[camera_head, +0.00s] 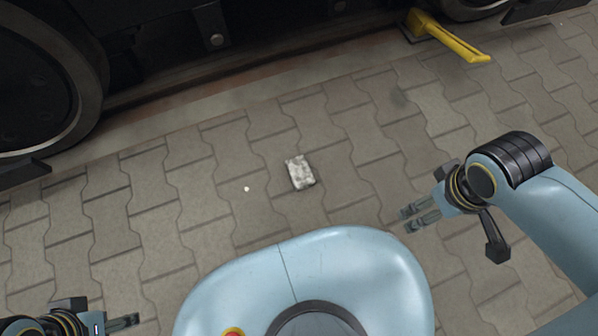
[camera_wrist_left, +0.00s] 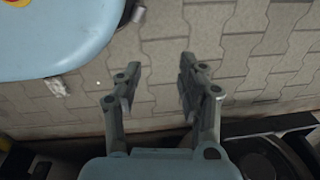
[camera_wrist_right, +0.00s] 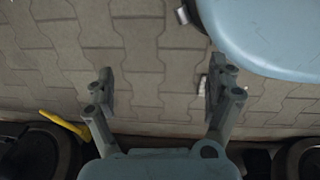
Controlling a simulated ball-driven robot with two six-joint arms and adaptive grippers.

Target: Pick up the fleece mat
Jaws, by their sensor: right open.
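The fleece mat (camera_head: 300,172) looks like a small, flat, mottled white-grey piece lying on the paving, ahead of my base. It also shows at the left of the left wrist view (camera_wrist_left: 57,86). In the right wrist view a white sliver of it (camera_wrist_right: 203,83) shows beside a finger, which hides the rest. My right gripper (camera_head: 416,219) is to the right of the mat and apart from it, its fingers spread (camera_wrist_right: 158,82) and empty. My left gripper (camera_head: 124,322) is at the bottom left, far from the mat; its fingers are spread (camera_wrist_left: 158,80) with nothing between them.
A dark bogie with a large wheel (camera_head: 45,85) runs along the back, behind a rusty rail strip (camera_head: 180,92). A yellow tool-like object (camera_head: 452,40) lies at the back right. A tiny white dot (camera_head: 247,188) is on the ground left of the mat. The paving around the mat is clear.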

